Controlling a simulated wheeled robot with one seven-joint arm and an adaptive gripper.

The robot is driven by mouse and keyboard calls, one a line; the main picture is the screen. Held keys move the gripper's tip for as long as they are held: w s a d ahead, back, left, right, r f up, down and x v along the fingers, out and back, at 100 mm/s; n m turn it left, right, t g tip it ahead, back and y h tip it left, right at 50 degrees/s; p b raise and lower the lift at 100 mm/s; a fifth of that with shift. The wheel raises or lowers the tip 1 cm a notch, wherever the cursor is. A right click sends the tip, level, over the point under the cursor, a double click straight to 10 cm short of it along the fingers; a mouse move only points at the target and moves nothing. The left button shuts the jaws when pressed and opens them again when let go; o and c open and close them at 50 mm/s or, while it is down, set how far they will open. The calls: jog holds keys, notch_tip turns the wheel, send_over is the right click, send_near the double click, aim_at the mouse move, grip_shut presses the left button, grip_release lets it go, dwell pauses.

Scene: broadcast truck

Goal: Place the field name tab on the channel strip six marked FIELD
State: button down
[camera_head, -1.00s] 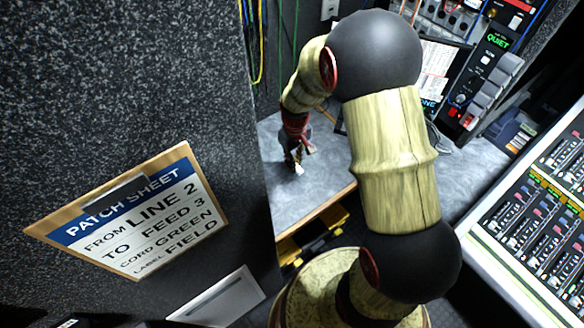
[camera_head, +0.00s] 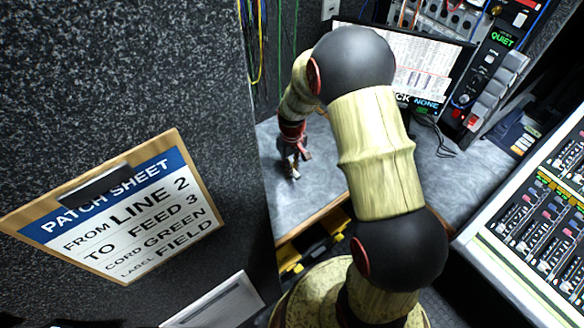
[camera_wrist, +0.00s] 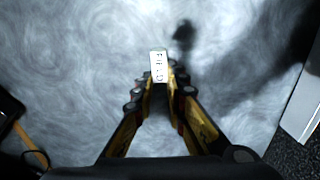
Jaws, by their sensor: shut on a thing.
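My gripper (camera_wrist: 160,84) is shut on the field name tab (camera_wrist: 158,65), a small white tab with dark lettering that reads FIELD in the wrist view. The tab stands out past the fingertips, above a grey, swirl-patterned desk top. In the head view my gripper (camera_head: 291,170) is over the left part of the grey desk (camera_head: 322,180), and the tab is too small there to make out clearly. The mixing console (camera_head: 540,215) with its rows of channel strips is at the right of the head view, well apart from my gripper. I cannot read a FIELD mark on a strip.
A patch sheet clipboard (camera_head: 125,215) hangs on the dark speckled wall at the left. A monitor (camera_head: 425,65) and a rack (camera_head: 490,85) with a QUIET sign stand behind the desk. Cables (camera_head: 440,135) lie on the desk. The desk's middle is mostly clear.

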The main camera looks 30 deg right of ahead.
jog(key=c, duration=1.8)
grip_release()
jog(key=shift+f, duration=0.1)
